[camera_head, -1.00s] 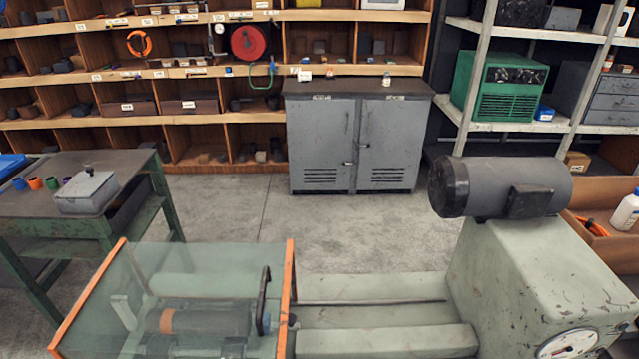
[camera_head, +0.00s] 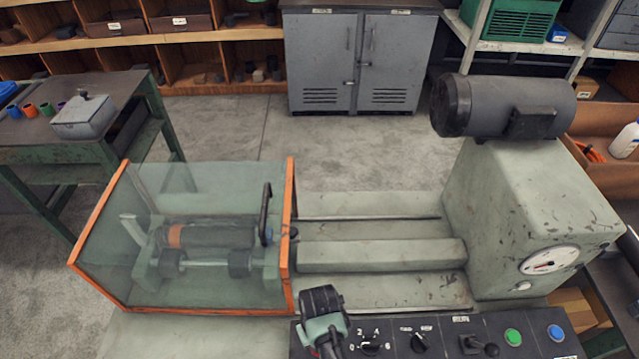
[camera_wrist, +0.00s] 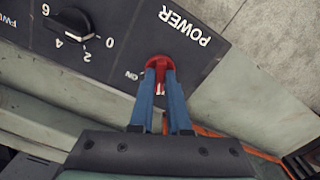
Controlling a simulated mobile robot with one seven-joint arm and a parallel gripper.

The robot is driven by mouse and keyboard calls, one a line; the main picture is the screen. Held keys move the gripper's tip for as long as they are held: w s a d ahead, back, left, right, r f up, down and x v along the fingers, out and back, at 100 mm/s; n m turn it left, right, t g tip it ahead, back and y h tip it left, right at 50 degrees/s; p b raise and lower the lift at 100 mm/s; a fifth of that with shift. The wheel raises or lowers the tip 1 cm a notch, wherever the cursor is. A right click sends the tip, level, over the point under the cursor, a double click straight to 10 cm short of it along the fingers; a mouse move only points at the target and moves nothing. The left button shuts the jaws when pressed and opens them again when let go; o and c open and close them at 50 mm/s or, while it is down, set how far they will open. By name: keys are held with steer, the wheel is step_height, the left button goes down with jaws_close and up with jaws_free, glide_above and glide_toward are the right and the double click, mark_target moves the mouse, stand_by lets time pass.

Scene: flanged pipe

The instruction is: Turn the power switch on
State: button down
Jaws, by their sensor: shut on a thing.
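The power switch (camera_wrist: 156,61) is a red knob on a dark panel in the wrist view, beside the white "POWER" label. An "ON" mark stands to its left; the other side of the switch is partly hidden by my fingers. My gripper (camera_wrist: 160,76) has its two blue fingers closed on the red knob. In the head view my wrist covers the panel's left end, and the switch and fingertips are hidden there.
The control panel (camera_head: 390,326) carries a numbered black dial (camera_head: 370,343), a joystick (camera_head: 478,345), a green button (camera_head: 513,337) and a blue button (camera_head: 556,332). A clear guard with orange edges (camera_head: 291,230) stands behind to the left. A motor (camera_head: 520,105) sits on the machine housing at right.

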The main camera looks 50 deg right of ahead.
steer(key=m+p, duration=0.1)
steer(key=m, duration=0.2)
steer(key=shift+m, duration=0.4)
steer(key=m, duration=0.3)
steer(key=shift+m+p, duration=0.3)
steer(key=shift+p, duration=0.05)
steer(key=m+p, duration=0.1)
steer(key=m, duration=0.5)
steer(key=shift+m, duration=0.4)
steer(key=c, duration=0.9)
jaws_free()
step_height(320, 180, up, 13)
